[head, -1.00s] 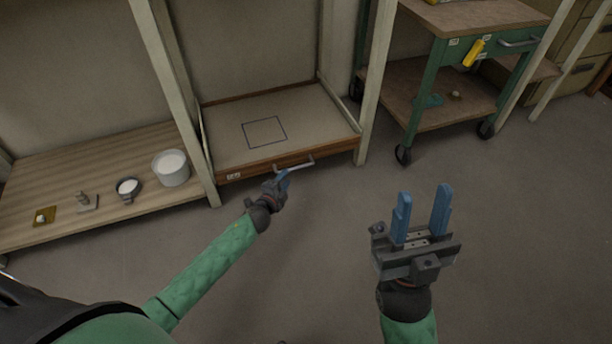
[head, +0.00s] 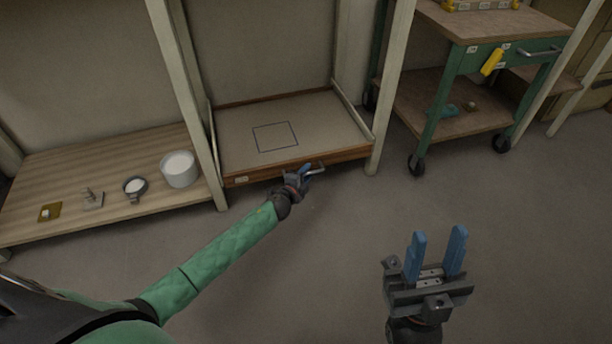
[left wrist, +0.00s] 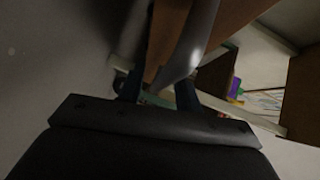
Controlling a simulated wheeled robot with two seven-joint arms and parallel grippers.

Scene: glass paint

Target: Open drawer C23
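A wide wooden drawer (head: 222,183) with a pale label sits at the front of the middle shelf; its label is too small to read. Its grey bar handle (head: 318,171) is partly hidden by my left gripper (head: 305,172), which is at the handle. In the left wrist view the handle (left wrist: 193,42) runs between the two blue fingers of the left gripper (left wrist: 158,92). The fingers stand apart, with no clear grip seen. The drawer looks shut. My right gripper (head: 436,258) is open and empty above the floor, to the right.
A wooden shelf at left (head: 100,208) holds a white tub (head: 179,169), a small cup (head: 135,187) and small items. A green wheeled cart (head: 433,145) stands at right. A pale post (head: 393,90) stands right of the drawer. The floor in front is clear.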

